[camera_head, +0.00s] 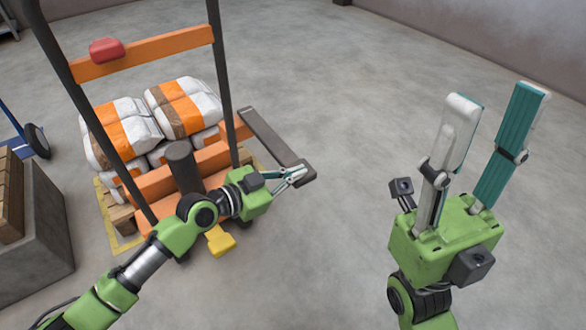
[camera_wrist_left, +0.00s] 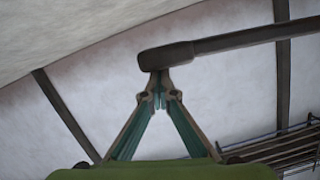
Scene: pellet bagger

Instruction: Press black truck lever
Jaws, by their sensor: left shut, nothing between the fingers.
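The black truck lever (camera_head: 268,138) is a dark bar sticking out to the right of the orange truck frame (camera_head: 160,50), with a thicker end. My left gripper (camera_head: 303,173) is shut and empty at that thick end, its fingertips overlapping it in the head view. In the left wrist view the lever (camera_wrist_left: 235,40) comes in from the right, and its end sits just above the closed fingertips of my left gripper (camera_wrist_left: 160,88). I cannot tell whether they touch. My right gripper (camera_head: 495,100) is open and empty, pointing up, well right of the truck.
White and orange bags (camera_head: 125,130) lie on a pallet behind the truck's uprights. A yellow pedal-like part (camera_head: 220,240) is low on the truck. A grey bin (camera_head: 40,230) stands at left. The grey floor (camera_head: 330,60) is clear behind and to the right.

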